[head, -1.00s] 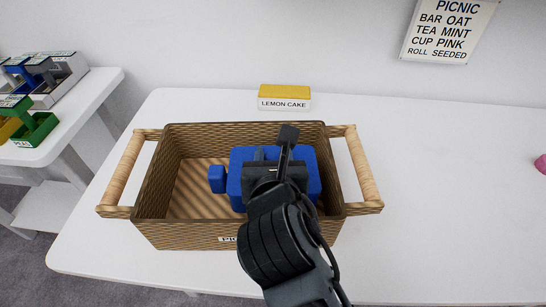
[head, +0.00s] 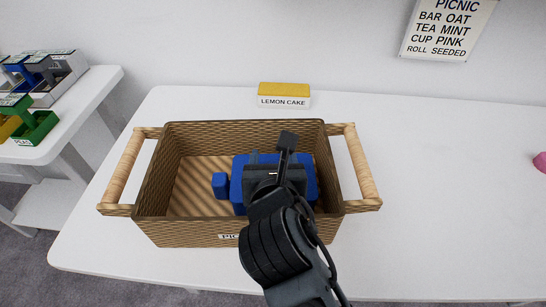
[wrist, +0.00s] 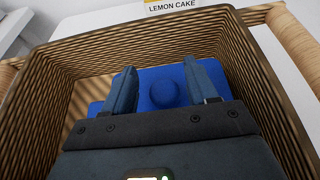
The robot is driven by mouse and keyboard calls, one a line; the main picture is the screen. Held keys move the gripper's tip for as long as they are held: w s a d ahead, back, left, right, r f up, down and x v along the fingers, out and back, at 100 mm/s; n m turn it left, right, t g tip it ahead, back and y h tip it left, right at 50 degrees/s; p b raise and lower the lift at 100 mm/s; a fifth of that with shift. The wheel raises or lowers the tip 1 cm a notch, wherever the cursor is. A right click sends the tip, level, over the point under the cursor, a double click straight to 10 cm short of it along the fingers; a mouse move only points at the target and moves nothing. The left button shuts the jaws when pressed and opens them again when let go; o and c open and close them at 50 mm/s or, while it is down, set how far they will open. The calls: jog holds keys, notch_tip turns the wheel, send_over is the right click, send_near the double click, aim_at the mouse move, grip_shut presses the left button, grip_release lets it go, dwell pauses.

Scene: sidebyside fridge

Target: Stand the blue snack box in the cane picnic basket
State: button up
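The blue snack box (head: 241,185) is inside the cane picnic basket (head: 162,180), in its right half, with a small blue knob on its left side. It is tilted or lying flat as far as I can tell; whether it touches the basket floor is hidden. My gripper (head: 272,168) is over the box, inside the basket rim. In the wrist view my gripper's fingers (wrist: 163,82) are apart, on either side of a rounded blue knob on the snack box (wrist: 163,96). The box moves with the fingers, so it looks held, but the contact is hidden.
A yellow-topped lemon cake box (head: 284,96) stands behind the basket on the white table (head: 430,200). The table is clear to the right except for a pink thing (head: 540,162) at the edge. A side table (head: 60,140) at left holds several boxes. A list sign hangs on the wall.

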jog(key=shift+o, duration=0.5)
jog(key=shift+r, duration=0.1)
jog(key=shift+r, duration=0.25)
jog(key=v, duration=1.2)
jog(key=shift+r, duration=0.25)
dwell(0.5)
